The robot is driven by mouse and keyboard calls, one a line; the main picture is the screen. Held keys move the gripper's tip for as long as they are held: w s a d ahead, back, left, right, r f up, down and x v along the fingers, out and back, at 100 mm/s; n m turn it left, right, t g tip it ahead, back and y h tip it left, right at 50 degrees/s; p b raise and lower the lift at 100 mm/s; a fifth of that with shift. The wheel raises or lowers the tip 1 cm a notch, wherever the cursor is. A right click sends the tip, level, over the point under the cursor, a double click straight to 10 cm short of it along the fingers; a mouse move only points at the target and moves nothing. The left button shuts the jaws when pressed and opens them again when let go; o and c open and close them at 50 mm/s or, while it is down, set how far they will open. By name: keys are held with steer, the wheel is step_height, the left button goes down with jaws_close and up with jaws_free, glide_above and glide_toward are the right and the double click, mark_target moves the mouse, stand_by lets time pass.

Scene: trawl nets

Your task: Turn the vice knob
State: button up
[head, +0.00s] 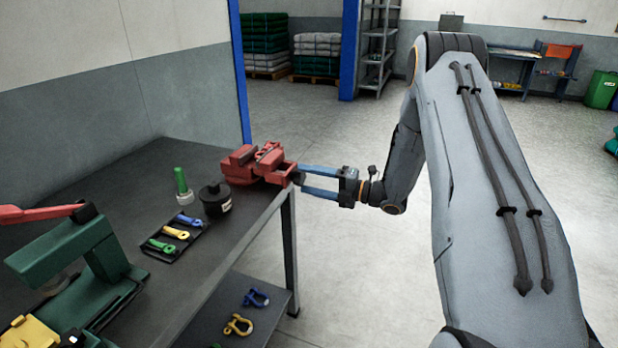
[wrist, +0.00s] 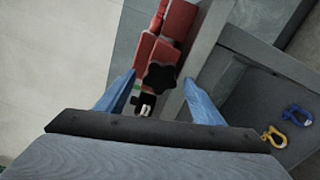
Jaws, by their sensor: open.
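The red vice (head: 257,165) sits at the far right corner of the dark workbench (head: 150,165). In the wrist view the red vice (wrist: 166,45) shows above its black star-shaped knob (wrist: 159,76). The knob (head: 298,178) is at the vice's right end in the head view, partly hidden by my fingers. My gripper (head: 305,178) reaches in from the right with its blue fingers at the knob. In the wrist view my gripper (wrist: 158,80) is open, one finger on each side of the knob, with gaps visible. I cannot tell whether either finger touches it.
A green press with a red lever (head: 75,250) is nearer. Shackles (head: 240,325) lie on the lower shelf. Floor right of the bench is clear.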

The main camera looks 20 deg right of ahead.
steer(key=shift+w+a, duration=0.35)
steer(key=shift+a, duration=0.1)
steer(key=c, duration=1)
steer(key=shift+d, duration=0.25)
steer(key=shift+c, duration=0.2)
steer(key=shift+a, duration=0.15)
